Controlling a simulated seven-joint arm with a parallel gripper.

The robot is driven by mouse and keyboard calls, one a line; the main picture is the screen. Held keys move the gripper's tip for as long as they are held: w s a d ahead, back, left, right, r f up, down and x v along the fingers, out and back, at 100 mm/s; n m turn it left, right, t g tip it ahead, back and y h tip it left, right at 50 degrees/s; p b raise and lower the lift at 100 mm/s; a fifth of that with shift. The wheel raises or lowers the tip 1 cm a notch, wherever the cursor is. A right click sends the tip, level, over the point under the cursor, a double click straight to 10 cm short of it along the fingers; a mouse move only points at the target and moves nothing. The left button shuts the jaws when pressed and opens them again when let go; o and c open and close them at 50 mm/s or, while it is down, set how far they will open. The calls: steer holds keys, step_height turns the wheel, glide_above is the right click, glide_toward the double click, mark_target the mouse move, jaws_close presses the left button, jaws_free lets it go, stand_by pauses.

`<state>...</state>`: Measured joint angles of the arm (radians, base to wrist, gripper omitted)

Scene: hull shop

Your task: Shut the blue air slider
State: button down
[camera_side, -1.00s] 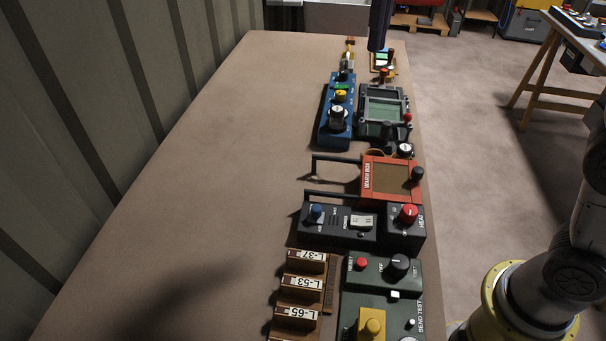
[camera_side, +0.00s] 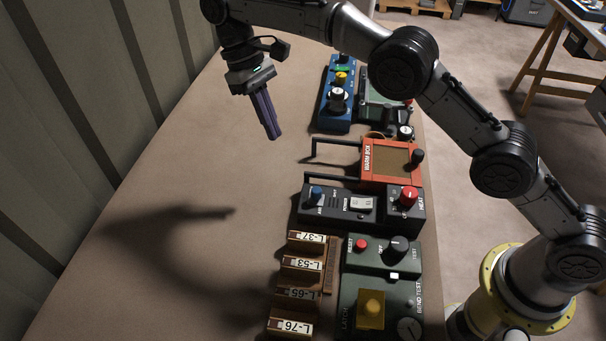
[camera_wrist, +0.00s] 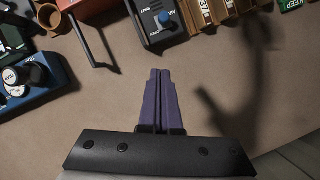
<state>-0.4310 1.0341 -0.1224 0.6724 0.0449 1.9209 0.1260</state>
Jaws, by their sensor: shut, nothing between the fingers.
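The blue air slider (camera_side: 317,194) is a blue knob at the left end of a dark grey control box (camera_side: 335,212) in the side view. It also shows in the wrist view (camera_wrist: 163,18), near the top and right of centre, on the box's near end. My gripper (camera_side: 274,135) points down over the bare bench, left of the box and farther back. In the wrist view my purple fingers (camera_wrist: 160,75) are together with nothing between them. They are apart from the slider. The slider's exact setting is too small to tell.
A black handle bar (camera_side: 335,142) sticks out from the orange warm box (camera_side: 391,160). A blue unit with knobs (camera_side: 337,115) stands behind. Labelled wooden blocks (camera_side: 302,263) and a green test panel (camera_side: 350,292) lie in front. The bench left (camera_side: 160,180) is clear.

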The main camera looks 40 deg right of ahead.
steer(key=shift+s, duration=0.1)
stand_by(0.3)
glide_toward(310, 195)
steer(key=f, duration=0.1)
steer(key=w+f, duration=0.2)
steer(key=f, duration=0.1)
steer(key=shift+w+a+f, duration=0.1)
steer(key=shift+a, duration=0.3)
steer(key=shift+s+d+f, duration=0.1)
steer(key=shift+s+d, duration=0.05)
steer(key=shift+s, duration=0.3)
steer(key=shift+s+d+f, duration=0.1)
steer(key=shift+s, duration=0.3)
steer(key=shift+s+d+f, duration=0.1)
steer(key=shift+s+d, duration=0.1)
steer(key=shift+s, duration=0.35)
steer(key=shift+s+d, duration=0.15)
steer(key=shift+s, duration=0.4)
steer(key=shift+s+d, duration=1.45)
steer(key=shift+w, duration=0.1)
